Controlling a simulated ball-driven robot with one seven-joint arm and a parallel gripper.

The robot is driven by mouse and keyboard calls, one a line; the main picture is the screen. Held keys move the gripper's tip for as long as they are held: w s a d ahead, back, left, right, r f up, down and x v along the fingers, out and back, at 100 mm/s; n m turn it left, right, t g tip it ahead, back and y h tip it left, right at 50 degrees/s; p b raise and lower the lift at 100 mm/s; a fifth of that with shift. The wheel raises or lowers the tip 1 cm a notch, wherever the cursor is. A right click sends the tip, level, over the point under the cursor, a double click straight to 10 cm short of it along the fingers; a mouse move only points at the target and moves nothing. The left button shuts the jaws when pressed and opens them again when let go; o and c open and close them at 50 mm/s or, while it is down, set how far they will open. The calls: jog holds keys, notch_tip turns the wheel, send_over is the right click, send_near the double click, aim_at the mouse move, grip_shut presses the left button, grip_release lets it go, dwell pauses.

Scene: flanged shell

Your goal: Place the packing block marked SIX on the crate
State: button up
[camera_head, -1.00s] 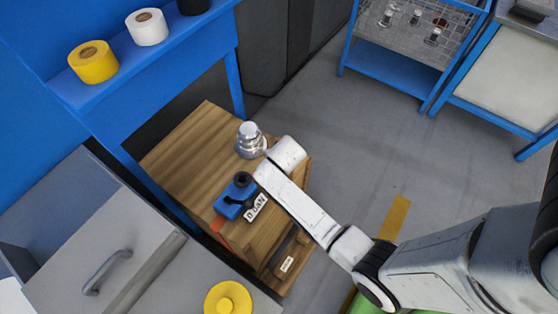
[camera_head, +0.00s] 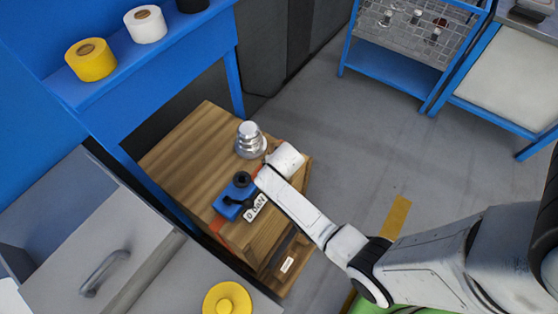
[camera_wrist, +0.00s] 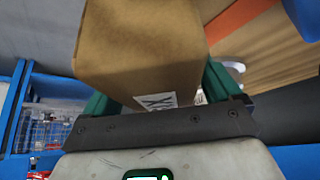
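A brown packing block (camera_wrist: 140,45) fills the space between the green fingers of my gripper (camera_wrist: 160,90) in the wrist view. A white label at its lower edge is mostly hidden; an X can be read. The gripper looks shut on the block. In the head view, the end of my arm is over the right side of a wooden crate (camera_head: 185,150); the fingers are hidden behind my wrist. I cannot tell whether the block touches the crate.
A silver stepped piece (camera_head: 250,140) and a blue device (camera_head: 235,198) with a "0 daN" label stand on the crate, close to my wrist. A labelled item (camera_head: 287,264) lies low at the crate's front.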

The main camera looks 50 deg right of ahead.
jog(key=shift+r, duration=0.2)
jog(key=p+v, duration=0.1)
jog(key=v, duration=1)
jog(key=shift+s+a+r, duration=0.15)
jog(key=shift+r, duration=0.05)
jog(key=s+a+r+n+g+y, duration=0.1)
jog(key=s+a+r+n, duration=0.1)
jog(key=s, duration=0.3)
jog(key=s+a+r+n+g+y, duration=0.1)
jog(key=s+a+r+n, duration=0.1)
jog(key=s, duration=0.4)
jog(key=s+a+r+n+g+y, duration=0.1)
jog(key=s+a+r+n, duration=0.1)
jog(key=s+a+n, duration=0.2)
jog(key=shift+s+a+y, duration=0.4)
jog(key=shift+s+a, duration=0.2)
jog(key=shift+s, duration=0.15)
